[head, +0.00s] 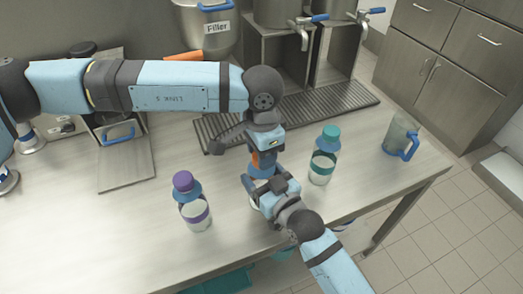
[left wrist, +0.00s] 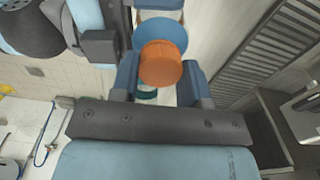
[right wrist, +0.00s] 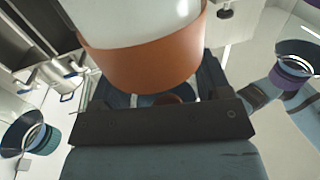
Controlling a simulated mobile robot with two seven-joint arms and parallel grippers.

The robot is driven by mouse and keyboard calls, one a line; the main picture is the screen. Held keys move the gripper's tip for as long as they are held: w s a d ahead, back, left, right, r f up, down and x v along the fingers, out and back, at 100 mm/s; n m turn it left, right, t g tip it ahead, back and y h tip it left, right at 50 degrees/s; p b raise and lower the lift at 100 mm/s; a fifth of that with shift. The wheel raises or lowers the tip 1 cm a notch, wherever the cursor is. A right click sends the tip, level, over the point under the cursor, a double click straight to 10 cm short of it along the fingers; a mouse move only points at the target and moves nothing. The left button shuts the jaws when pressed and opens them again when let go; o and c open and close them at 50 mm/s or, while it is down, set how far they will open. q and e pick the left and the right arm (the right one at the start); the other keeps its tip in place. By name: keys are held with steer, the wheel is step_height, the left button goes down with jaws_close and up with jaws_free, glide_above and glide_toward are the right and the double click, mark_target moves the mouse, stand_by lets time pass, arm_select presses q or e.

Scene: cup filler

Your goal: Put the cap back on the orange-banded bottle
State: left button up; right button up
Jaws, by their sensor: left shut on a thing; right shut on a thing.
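The orange cap (left wrist: 160,65) is between the fingers of my left gripper (left wrist: 162,82), which is shut on it. In the head view the left gripper (head: 264,157) points down over the bottle and mostly hides the cap. Blue of the bottle shows just below the cap; I cannot tell whether the cap is seated. The orange-banded bottle stands largely hidden behind my right gripper (head: 262,187), which is shut on it from the front. In the right wrist view its orange band (right wrist: 150,65) and pale body are close to the camera.
A purple-capped bottle (head: 194,203) stands to the left and a teal-capped bottle (head: 324,156) to the right. A blue-handled jug (head: 401,138) is farther right. The filler (head: 215,30), taps and drip grate (head: 345,98) are behind. The counter's front left is clear.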

arm_select(q)
steer(key=shift+m, duration=0.5)
steer(key=o, duration=0.9)
steer(key=shift+o, duration=0.2)
steer(key=shift+r, duration=0.15)
steer(key=shift+r, duration=2.1)
